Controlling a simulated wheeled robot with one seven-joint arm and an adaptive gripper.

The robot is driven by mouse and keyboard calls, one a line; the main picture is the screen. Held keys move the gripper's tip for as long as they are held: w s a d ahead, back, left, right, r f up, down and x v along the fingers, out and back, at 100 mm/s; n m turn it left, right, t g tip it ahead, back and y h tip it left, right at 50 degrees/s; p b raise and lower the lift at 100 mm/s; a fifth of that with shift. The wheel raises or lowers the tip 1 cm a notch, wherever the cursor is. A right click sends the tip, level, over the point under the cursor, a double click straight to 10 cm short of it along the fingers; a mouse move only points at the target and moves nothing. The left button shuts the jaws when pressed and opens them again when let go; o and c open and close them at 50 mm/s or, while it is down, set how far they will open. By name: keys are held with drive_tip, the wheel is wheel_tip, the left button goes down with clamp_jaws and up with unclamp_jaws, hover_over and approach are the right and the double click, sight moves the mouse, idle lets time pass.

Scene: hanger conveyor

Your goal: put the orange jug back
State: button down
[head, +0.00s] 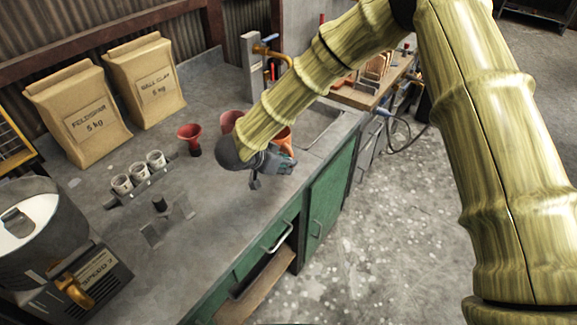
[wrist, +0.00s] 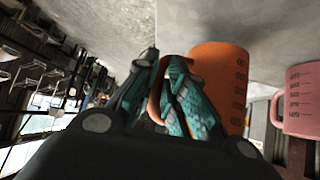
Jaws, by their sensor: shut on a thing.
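The orange jug (wrist: 222,75) has dark measuring marks on its side and shows upright next to the fingers in the wrist view. In the head view only a part of the orange jug (head: 286,138) shows behind my gripper (head: 284,165). My gripper (wrist: 170,95) is shut on the jug's handle in the wrist view. The jug is at the grey worktop near the sink; I cannot tell whether its base touches the surface.
A pink jug (wrist: 302,100) stands close beside the orange one; it is partly hidden in the head view (head: 231,121). A red funnel (head: 189,134), a rack of small cups (head: 139,186) and two paper bags (head: 143,80) stand to the left. A sink (head: 318,124) lies behind.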

drive_tip(key=shift+w+d+f+p, duration=0.2)
drive_tip(key=shift+f+p, duration=0.15)
drive_tip(key=shift+f, duration=0.25)
drive_tip(key=shift+w+d+f+p, duration=0.1)
drive_tip(key=shift+w+f+p, duration=0.2)
drive_tip(key=shift+f, duration=0.3)
drive_tip(key=shift+w+d+f+p, duration=0.15)
drive_tip(key=shift+f+p, duration=0.25)
drive_tip(key=shift+f, duration=0.2)
drive_tip(key=c, duration=1.5)
unclamp_jaws()
drive_tip(key=shift+f, duration=0.1)
drive_tip(key=b+v, duration=0.3)
drive_tip(key=v, duration=0.9)
